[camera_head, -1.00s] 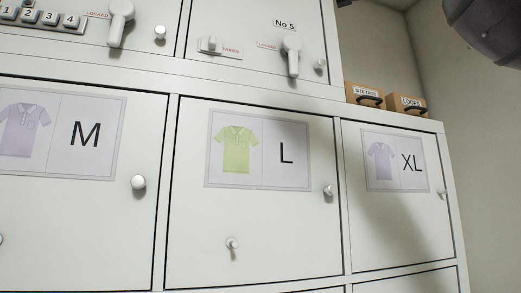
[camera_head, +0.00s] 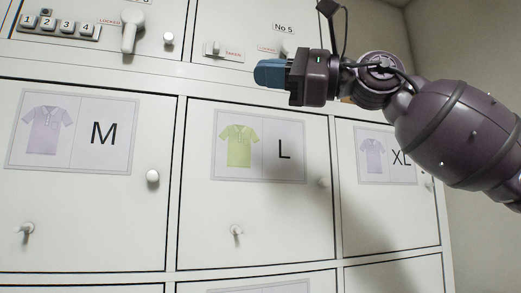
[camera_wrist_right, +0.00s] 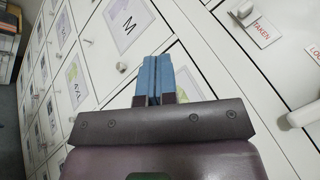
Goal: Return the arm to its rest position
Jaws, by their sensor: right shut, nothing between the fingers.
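My right arm comes in from the upper right in the head view. Its right gripper (camera_head: 268,73) has blue fingers pointing left, in front of the locker fronts near the top edge of the L door (camera_head: 275,225). In the right wrist view the blue fingers (camera_wrist_right: 153,72) are together with nothing between them. They appear apart from the doors. My left gripper is not in view.
The white lockers include an M door (camera_head: 90,200) and an XL door (camera_head: 390,215), with knobs standing out. Above are a button row (camera_head: 60,27), a white LOCKED handle (camera_head: 131,30) and a TAKEN slider (camera_head: 212,48). My arm partly hides the No 5 door.

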